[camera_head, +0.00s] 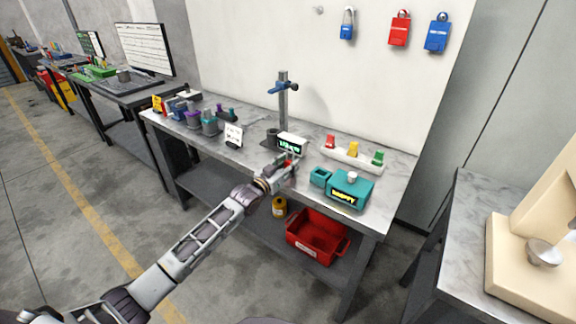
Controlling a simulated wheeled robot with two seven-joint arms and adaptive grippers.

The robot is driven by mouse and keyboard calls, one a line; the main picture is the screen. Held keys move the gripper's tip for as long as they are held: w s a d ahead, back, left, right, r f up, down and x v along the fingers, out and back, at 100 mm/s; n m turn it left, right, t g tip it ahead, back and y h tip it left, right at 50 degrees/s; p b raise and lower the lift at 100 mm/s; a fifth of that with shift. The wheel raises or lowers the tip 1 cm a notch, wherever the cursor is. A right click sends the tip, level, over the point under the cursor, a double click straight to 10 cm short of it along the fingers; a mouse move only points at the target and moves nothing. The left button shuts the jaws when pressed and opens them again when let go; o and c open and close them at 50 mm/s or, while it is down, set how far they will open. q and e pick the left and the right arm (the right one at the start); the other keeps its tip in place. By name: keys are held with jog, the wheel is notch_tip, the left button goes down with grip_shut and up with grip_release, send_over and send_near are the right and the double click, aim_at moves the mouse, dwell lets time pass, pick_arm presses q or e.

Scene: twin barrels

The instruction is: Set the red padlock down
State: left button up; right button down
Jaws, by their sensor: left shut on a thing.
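My left arm reaches in from the lower left, and its gripper (286,167) is over the front part of the marble-topped workbench (258,158). The gripper is shut on a small red thing, which I take to be the red padlock (289,162). Only a little of it shows between the fingers, just in front of a small box with a green display (291,143). I cannot tell whether the padlock touches the bench top. My right gripper is not in view.
A teal box (349,188) and a white rack (345,154) with coloured pieces stand to the right. A clamp stand (282,105) rises behind. A white sign (233,135) and several dark fittings stand left. A red bin (312,240) sits on the lower shelf.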

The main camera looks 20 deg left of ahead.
pick_arm(q)
jog(key=o, duration=0.9)
jog(key=shift+f, duration=0.1)
jog(key=shift+o, duration=0.2)
jog(key=shift+s, duration=0.1)
